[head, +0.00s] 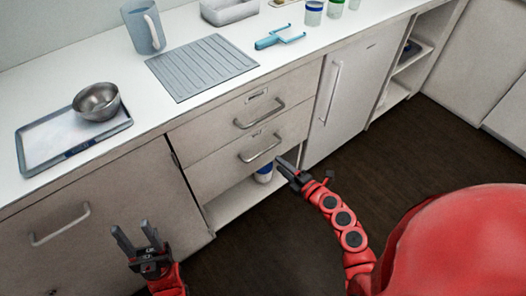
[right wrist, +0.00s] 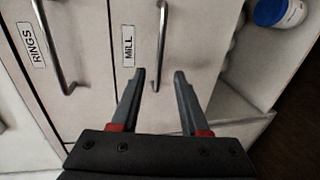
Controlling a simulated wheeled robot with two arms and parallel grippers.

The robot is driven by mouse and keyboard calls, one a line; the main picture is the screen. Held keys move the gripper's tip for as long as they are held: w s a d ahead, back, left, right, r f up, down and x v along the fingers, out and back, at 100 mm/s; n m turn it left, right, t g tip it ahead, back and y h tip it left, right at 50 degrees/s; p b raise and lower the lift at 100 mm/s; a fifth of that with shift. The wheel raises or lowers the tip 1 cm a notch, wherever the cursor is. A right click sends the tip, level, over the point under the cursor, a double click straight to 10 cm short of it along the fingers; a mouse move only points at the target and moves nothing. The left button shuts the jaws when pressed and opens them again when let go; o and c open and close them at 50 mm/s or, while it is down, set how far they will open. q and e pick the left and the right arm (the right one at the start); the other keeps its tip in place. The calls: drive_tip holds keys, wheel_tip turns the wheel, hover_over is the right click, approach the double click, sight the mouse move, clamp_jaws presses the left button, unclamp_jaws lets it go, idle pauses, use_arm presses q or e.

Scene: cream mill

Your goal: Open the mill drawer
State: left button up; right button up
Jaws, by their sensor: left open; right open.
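The mill drawer (head: 212,176) is the lower of two drawers under the counter, and its front looks shut. My right gripper (head: 287,167) is open near the right end of this handle. In the right wrist view its fingertips (right wrist: 159,76) appear on either side of the handle's end; I cannot tell whether the bar lies between them in depth. My left gripper (head: 137,240) is open and empty, in front of the left cabinet.
The rings drawer (head: 215,121) sits directly above, with its own handle (right wrist: 52,48). An open shelf below holds a blue-lidded jar (right wrist: 280,12). A cabinet door (head: 345,100) stands to the right. A tray (head: 40,158) with a metal bowl (head: 97,102) lies on the counter.

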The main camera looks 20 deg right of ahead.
sight(264, 151)
drive_tip(key=b+x, duration=0.1)
drive_tip(key=x, duration=0.9)
clamp_jaws()
idle(1.1)
